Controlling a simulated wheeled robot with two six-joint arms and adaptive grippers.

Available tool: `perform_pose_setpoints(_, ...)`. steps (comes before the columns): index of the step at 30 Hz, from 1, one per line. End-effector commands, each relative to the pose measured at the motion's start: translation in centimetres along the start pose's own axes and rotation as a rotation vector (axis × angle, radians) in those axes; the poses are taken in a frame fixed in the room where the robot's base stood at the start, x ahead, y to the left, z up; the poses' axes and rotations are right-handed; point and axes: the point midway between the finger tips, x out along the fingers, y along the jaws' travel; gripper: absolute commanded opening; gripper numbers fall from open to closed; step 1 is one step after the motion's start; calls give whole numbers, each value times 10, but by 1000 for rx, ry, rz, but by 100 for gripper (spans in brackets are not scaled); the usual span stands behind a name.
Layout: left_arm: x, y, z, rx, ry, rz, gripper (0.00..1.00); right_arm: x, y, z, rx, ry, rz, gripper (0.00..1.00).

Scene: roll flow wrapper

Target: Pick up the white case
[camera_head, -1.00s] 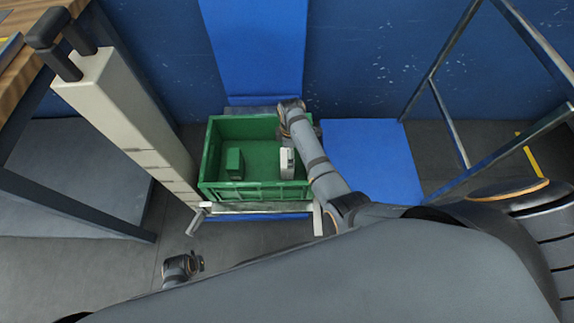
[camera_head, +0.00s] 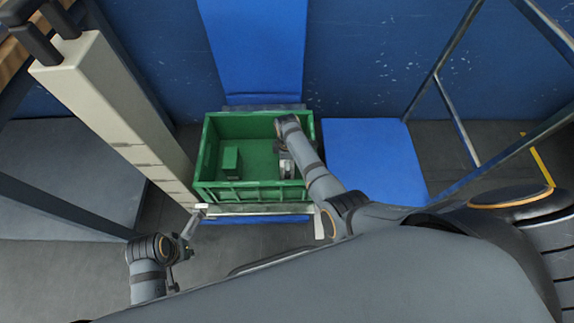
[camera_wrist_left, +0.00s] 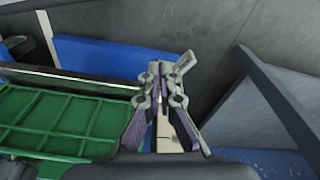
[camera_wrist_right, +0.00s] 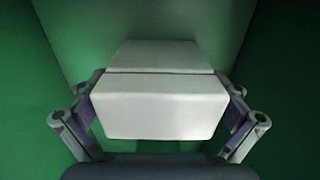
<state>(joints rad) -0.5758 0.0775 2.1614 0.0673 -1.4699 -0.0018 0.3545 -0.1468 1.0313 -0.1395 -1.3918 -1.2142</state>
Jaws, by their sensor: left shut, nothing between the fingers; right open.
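The white case (camera_head: 287,167) stands inside the green crate (camera_head: 250,195), at the crate's right side. My right gripper (camera_head: 288,150) is down in the crate over it and partly hides it. In the right wrist view the white case (camera_wrist_right: 155,105) fills the middle. The fingers of my open right gripper (camera_wrist_right: 162,95) lie on both sides of it; I cannot tell whether they touch it. My left gripper (camera_head: 187,243) is outside the crate, at its front left. In the left wrist view this gripper (camera_wrist_left: 163,72) is shut and empty.
A smaller green block (camera_head: 231,160) stands in the crate's left half. A pale upright column (camera_head: 115,115) rises at the crate's left. A blue panel (camera_head: 370,160) lies to its right. A metal frame (camera_head: 450,100) stands further right.

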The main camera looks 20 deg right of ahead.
Motion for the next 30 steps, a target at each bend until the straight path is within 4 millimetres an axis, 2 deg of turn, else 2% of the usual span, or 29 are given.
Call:
perform_pose_setpoints(3, -8, 2, 0, 2, 0, 3, 0, 4, 0, 0, 0, 0, 1, 100)
perform_pose_setpoints(9, -9, 2, 0, 2, -2, 4, 0, 4, 0, 0, 0, 0, 1, 100)
perform_pose_setpoints(11, -9, 2, 0, 2, -2, 3, 0, 4, 0, 0, 0, 0, 1, 93)
perform_pose_setpoints(21, -9, 2, 0, 2, 0, 3, 0, 4, 0, 0, 0, 0, 1, 47)
perform_pose_setpoints(30, -10, 2, -1, 2, 5, 3, 0, 1, 0, 0, 0, 0, 1, 46)
